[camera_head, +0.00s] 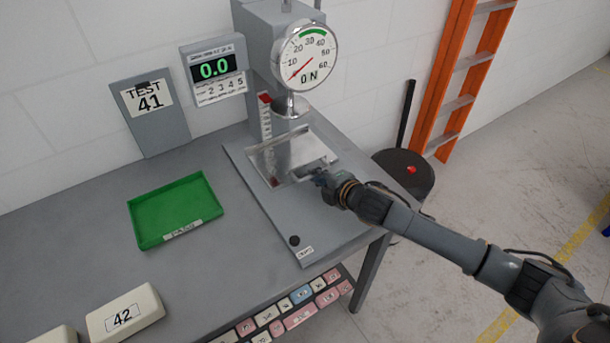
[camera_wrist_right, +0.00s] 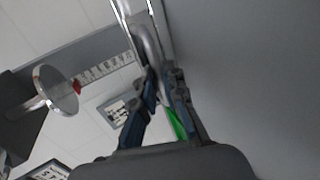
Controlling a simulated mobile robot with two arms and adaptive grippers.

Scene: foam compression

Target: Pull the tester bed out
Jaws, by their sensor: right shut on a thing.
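The tester bed (camera_head: 283,152) is a shiny metal plate on the grey base (camera_head: 315,220) of the tester, below the round press foot (camera_head: 290,107). My right gripper (camera_head: 322,178) comes in from the right and is at the bed's front right edge. In the right wrist view, my right gripper (camera_wrist_right: 165,90) has its two blue-grey fingers closed around the bed's metal handle (camera_wrist_right: 148,50). The fingers partly hide the handle in the head view. The press foot (camera_wrist_right: 55,90) also shows in the wrist view, apart from the bed. My left gripper is not in view.
A green tray (camera_head: 143,232) lies on the table left of the tester. A pale foam block marked 42 (camera_head: 125,312) is at the front left. A sign reading TEST 41 (camera_head: 150,112) and a display at 0.0 (camera_head: 214,68) stand behind. A black knob (camera_head: 294,241) sits on the base.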

